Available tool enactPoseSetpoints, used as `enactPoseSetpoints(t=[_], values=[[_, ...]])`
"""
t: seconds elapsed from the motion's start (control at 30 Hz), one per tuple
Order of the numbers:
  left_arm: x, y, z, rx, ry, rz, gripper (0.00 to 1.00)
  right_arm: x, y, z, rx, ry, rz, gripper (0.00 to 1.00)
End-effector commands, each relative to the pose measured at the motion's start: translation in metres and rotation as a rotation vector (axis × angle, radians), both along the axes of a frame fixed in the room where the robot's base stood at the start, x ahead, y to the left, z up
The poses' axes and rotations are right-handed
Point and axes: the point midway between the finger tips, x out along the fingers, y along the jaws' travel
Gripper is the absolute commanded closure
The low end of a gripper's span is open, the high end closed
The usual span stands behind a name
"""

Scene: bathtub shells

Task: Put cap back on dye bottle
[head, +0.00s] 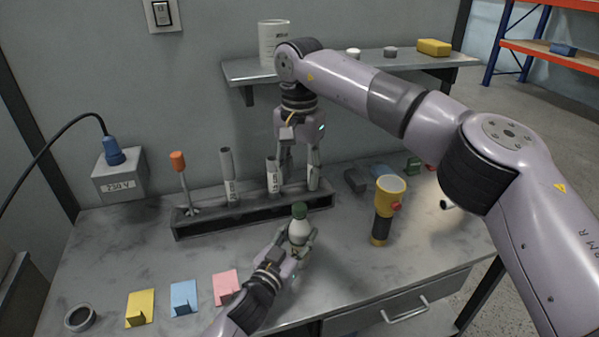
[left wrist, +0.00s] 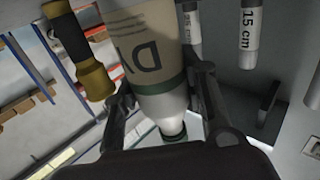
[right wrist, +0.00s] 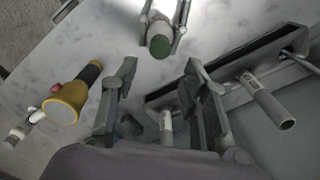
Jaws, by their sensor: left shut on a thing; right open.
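The dye bottle (head: 299,232) is white with a green cap (head: 300,210) on its top. It stands about upright between the fingers of my left gripper (head: 294,246), which is shut on it. In the left wrist view the bottle (left wrist: 150,48) fills the middle, with a "DY" label and a green band; the cap (left wrist: 174,136) shows at its neck end. The right wrist view shows the cap (right wrist: 160,46) from above. My right gripper (head: 300,175) is open and empty, pointing down behind the bottle by the rack. How tightly the cap sits cannot be told.
A dark rack (head: 250,217) holds tubes and an orange-handled screwdriver (head: 178,163) behind the bottle. A yellow flashlight (head: 385,207) stands to the right. Sticky notes (head: 184,298) and a grey ring (head: 80,318) lie front left. A shelf (head: 240,71) hangs above.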

Motion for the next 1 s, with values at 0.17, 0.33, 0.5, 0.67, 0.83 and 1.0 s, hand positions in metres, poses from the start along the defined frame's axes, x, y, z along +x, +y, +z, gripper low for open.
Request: enactPoseSetpoints(t=[0.17,0.33,0.5,0.67,0.83,1.0], values=[[0.0,0.0,0.0,0.0,0.0,0.0,1.0,0.0,0.0,-0.009,-0.001,0.002,-0.002,0.59],[0.0,0.0,0.0,0.0,0.0,0.0,1.0,0.0,-0.001,-0.035,0.0,0.004,-0.002,0.59],[0.0,0.0,0.0,0.0,0.0,0.0,1.0,0.0,-0.001,-0.06,-0.001,0.003,-0.002,0.59],[0.0,0.0,0.0,0.0,0.0,0.0,1.0,0.0,0.0,-0.075,0.0,0.001,-0.003,0.59],[0.0,0.0,0.0,0.0,0.0,0.0,1.0,0.0,0.0,-0.08,0.0,0.0,-0.003,0.59],[0.0,0.0,0.0,0.0,0.001,0.0,1.0,0.0,0.0,-0.08,0.0,0.0,-0.003,0.59]])
